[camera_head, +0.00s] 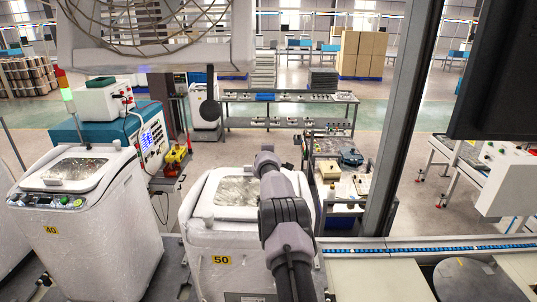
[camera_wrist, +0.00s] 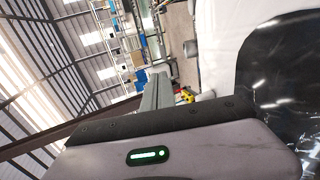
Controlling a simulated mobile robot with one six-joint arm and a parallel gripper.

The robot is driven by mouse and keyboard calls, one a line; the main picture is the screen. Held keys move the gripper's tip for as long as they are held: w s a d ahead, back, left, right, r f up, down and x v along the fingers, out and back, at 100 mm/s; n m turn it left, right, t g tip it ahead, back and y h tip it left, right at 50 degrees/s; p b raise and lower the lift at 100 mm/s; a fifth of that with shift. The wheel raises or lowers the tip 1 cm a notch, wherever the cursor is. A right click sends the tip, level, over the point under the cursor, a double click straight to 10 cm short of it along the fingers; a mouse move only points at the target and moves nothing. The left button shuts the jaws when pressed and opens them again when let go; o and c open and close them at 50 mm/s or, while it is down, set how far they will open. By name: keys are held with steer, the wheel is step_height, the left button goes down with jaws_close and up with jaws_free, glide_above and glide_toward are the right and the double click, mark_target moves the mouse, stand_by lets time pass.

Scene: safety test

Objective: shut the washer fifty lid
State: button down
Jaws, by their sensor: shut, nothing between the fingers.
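The washer marked 50 (camera_head: 212,280) is a white machine at the lower middle of the head view. Its lid (camera_head: 237,191) has a clear window and appears to lie low over the top; I cannot tell whether it is fully shut. My arm crosses in front and hides the lid's right part. My gripper (camera_wrist: 157,90) shows in the wrist view as grey fingers, shut and empty. In the head view my wrist is over the washer's right side, and the fingertips are hard to make out. A white rim with a dark glossy panel (camera_wrist: 282,70) is right of the fingers in the wrist view.
The washer marked 40 (camera_head: 85,235) stands at the left. A teal and white control machine (camera_head: 140,130) is behind it. A cart with tools (camera_head: 345,175) stands right of washer 50, near a grey post (camera_head: 400,130). A blue-striped conveyor (camera_head: 440,250) runs at the lower right.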

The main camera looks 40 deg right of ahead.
steer(key=shift+b, duration=0.45)
steer(key=shift+s+a+f+b, duration=0.1)
steer(key=shift+s+a+b, duration=0.15)
steer(key=shift+b, duration=0.65)
steer(key=b+v, duration=0.2)
steer(key=b, duration=0.2)
steer(key=b+v, duration=0.3)
steer(key=shift+f+b, duration=0.25)
steer(key=shift+b, duration=0.1)
steer(key=b+v, duration=0.5)
steer(key=v, duration=0.7)
steer(key=shift+r, duration=0.25)
